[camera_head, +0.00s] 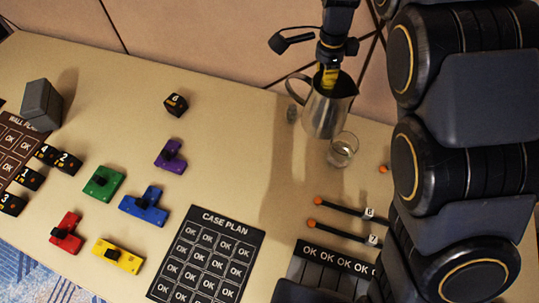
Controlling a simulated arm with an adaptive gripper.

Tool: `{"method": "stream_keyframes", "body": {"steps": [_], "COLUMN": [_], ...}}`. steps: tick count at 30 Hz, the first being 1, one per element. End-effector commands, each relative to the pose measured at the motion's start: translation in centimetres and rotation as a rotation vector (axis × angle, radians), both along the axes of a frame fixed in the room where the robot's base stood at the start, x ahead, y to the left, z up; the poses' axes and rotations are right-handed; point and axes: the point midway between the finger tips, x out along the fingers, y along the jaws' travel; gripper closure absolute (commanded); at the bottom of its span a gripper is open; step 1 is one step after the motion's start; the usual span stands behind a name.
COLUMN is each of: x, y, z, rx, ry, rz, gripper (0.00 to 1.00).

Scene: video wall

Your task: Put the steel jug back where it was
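The steel jug (322,112) is upright near the back edge of the table, with its handle to the left and its mouth facing up. My gripper (328,82) points down at the jug's mouth from above, and its yellow-marked tip overlaps the rim area. The fingers are too small and partly hidden, so I cannot tell whether they are closed on the jug's rim. I also cannot tell whether the jug's base touches the table.
A clear glass (343,150) stands close to the jug's lower right. Two dark rods with orange ends (338,207) lie in front. A CASE PLAN board (258,232), coloured blocks (144,206) and a numbered cube (176,104) occupy the left and middle. My arm covers the right side.

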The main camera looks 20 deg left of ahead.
Motion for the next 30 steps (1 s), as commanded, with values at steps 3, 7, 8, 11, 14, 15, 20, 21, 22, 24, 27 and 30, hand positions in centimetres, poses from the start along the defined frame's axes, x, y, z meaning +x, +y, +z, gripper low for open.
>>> {"method": "stream_keyframes", "body": {"steps": [3,7,8,11,14,15,20,21,22,24,27,30], "x": [-4.0,-7.7,-8.4,-10.2,-11.6,-12.0,-13.4,-13.6,-13.6,-13.5,-13.5,-13.4], "y": [2.1,3.3,3.4,3.7,3.7,3.7,3.7,3.6,3.6,3.6,3.7,3.7], "z": [-0.1,-0.4,-0.5,-0.7,-0.8,-0.9,-1.1,-1.3,-1.9,-2.8,-3.7,-5.2], "rx": [-0.003,-0.002,-0.001,-0.001,-0.001,0.0,0.0,-0.001,-0.002,-0.002,0.0,-0.001], "ry": [0.002,0.001,0.002,0.003,0.004,0.002,0.002,0.005,0.009,0.008,0.004,0.006], "rz": [0.055,0.096,0.103,0.12,0.131,0.134,0.144,0.146,0.145,0.144,0.144,0.144], "gripper": [1.0,1.0,1.0,1.0,1.0,1.0,1.0,1.0,1.0,1.0,1.0,1.0]}}
